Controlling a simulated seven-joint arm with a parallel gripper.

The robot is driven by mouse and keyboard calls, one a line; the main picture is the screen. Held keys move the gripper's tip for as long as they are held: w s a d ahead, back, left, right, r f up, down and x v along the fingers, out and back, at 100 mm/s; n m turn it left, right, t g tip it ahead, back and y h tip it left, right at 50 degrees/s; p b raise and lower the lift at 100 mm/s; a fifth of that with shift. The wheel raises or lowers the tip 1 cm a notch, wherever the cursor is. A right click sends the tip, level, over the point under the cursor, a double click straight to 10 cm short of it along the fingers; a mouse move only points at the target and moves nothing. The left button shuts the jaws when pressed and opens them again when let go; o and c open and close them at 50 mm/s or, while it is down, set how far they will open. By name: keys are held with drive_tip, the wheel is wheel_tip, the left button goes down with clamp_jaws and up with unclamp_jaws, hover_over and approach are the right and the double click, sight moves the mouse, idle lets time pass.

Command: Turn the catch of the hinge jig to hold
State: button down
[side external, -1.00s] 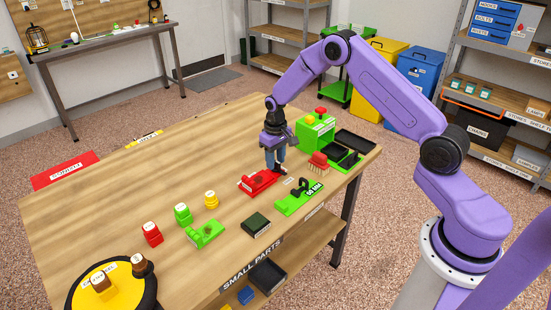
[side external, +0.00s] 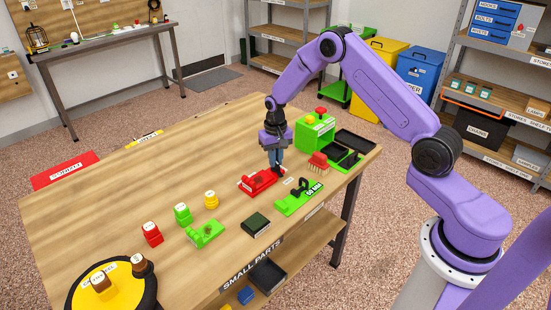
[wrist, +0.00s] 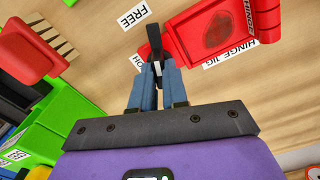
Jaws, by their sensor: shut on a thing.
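The red hinge jig (side external: 260,182) lies on the wooden table beneath my gripper (side external: 276,168). In the wrist view the jig (wrist: 222,36) is at upper right, with a "HINGE JIG" label beside it. Its black catch (wrist: 154,38) sticks out at the jig's left end. My gripper (wrist: 156,72) points down, with its blue fingers shut on the catch. The catch points up in the wrist view, beside the "FREE" label (wrist: 130,15). Another label (wrist: 138,60), mostly hidden by the fingers, lies lower down.
A green jig marked "50 MM" (side external: 296,200) stands close in front. A dark green block (side external: 256,225) lies nearer.

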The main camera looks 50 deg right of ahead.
drive_tip(key=m, duration=0.3)
drive_tip(key=shift+m, duration=0.4)
drive_tip(key=m, duration=0.9)
drive_tip(key=shift+r+m, duration=0.1)
drive_tip(key=shift+m, duration=0.3)
drive_tip(key=c, duration=1.1)
unclamp_jaws()
drive_tip(key=shift+c, duration=0.2)
wheel_tip(320, 180, up, 17)
drive_tip(key=shift+r, duration=0.2)
